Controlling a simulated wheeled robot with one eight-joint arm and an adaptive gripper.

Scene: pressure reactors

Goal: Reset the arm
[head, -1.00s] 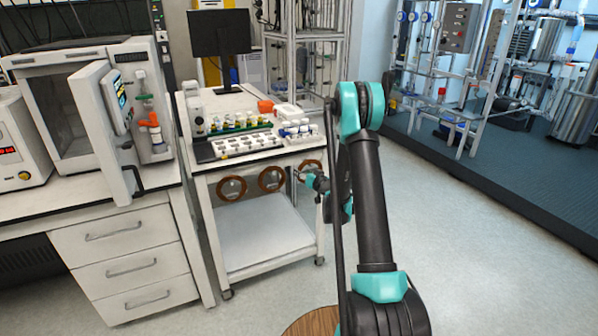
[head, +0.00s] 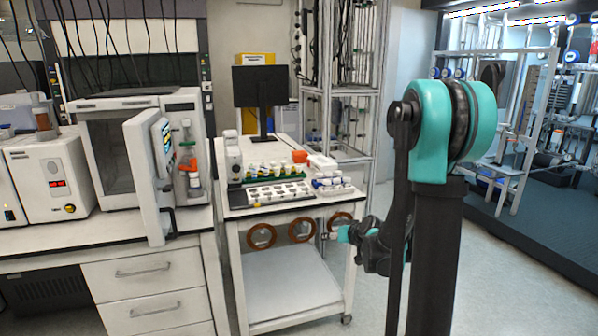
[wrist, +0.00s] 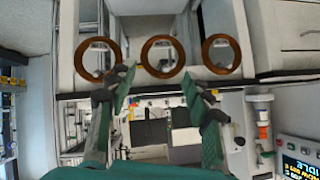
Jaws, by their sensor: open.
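My arm (head: 437,250) rises tall and dark with teal joints at the right of the head view. My gripper (head: 330,236) shows small in front of the white cart (head: 290,275), by the rightmost brown ring; its fingers are hard to make out there. In the wrist view my gripper (wrist: 158,82) has two green-padded fingers spread apart, with nothing held between them. The brown rings (wrist: 162,56) on the cart front lie beyond the fingertips in that view.
A counter (head: 120,243) with an open-doored white oven (head: 115,150) stands left. The cart top holds vials (head: 268,170), a sample tray (head: 275,194) and a monitor (head: 260,88). Metal-framed reactor racks (head: 515,140) stand right. Floor is free between cart and racks.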

